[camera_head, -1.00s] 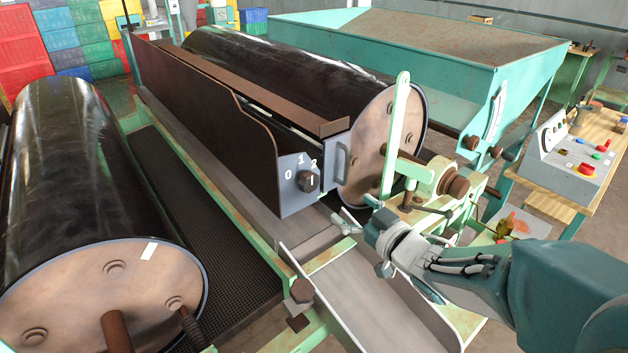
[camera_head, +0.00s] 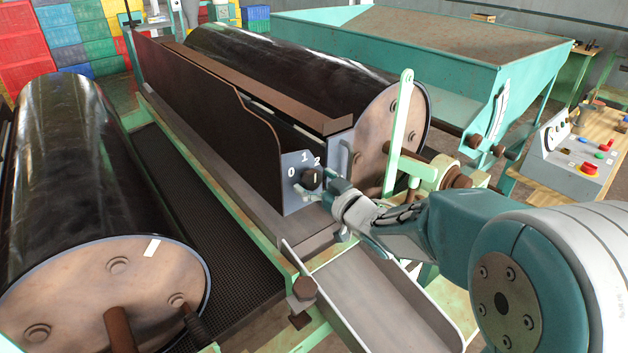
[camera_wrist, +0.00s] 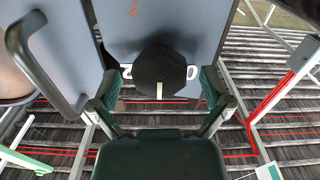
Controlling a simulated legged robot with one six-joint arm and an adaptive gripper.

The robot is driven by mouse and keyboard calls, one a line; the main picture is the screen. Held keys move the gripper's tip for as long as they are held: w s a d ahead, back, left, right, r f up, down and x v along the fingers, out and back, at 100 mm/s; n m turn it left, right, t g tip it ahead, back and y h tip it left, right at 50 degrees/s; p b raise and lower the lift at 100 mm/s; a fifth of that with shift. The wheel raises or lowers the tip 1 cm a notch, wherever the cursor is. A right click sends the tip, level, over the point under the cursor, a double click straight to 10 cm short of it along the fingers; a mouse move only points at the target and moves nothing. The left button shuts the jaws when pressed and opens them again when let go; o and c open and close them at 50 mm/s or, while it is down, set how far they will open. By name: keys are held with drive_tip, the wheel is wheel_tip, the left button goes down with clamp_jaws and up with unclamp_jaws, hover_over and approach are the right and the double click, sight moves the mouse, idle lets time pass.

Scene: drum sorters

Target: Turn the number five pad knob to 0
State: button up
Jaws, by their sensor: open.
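The dark round knob (camera_head: 312,178) sits on a grey pad (camera_head: 298,200) at the end of the brown trough. White figures 0, 1 and 2 stand around it. Its white mark points up toward the 1. In the wrist view the knob (camera_wrist: 161,66) appears upside down, with 2 on its left and 0 on its right; the 1 is not visible there. My gripper (camera_head: 332,194) is at the knob's lower right. In the wrist view my gripper (camera_wrist: 162,84) is open, with one finger on each side of the knob and no clear grip on it.
A grey handle (camera_head: 344,160) stands right beside the pad; it also shows in the wrist view (camera_wrist: 45,65). A pale green lever (camera_head: 399,130) rises close behind my arm. A metal chute (camera_head: 385,305) lies below. Black drums (camera_head: 85,170) flank the trough.

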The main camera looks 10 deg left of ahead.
drive_tip(key=shift+c, duration=0.3)
drive_tip(key=c, duration=1.1)
drive_tip(key=shift+n, duration=0.4)
drive_tip(key=n, duration=1.1)
drive_tip(key=shift+s+f, duration=0.1)
drive_tip(key=shift+s, duration=0.05)
drive_tip(key=o, duration=1.2)
drive_tip(key=shift+a, duration=0.2)
drive_tip(key=shift+c, duration=0.2)
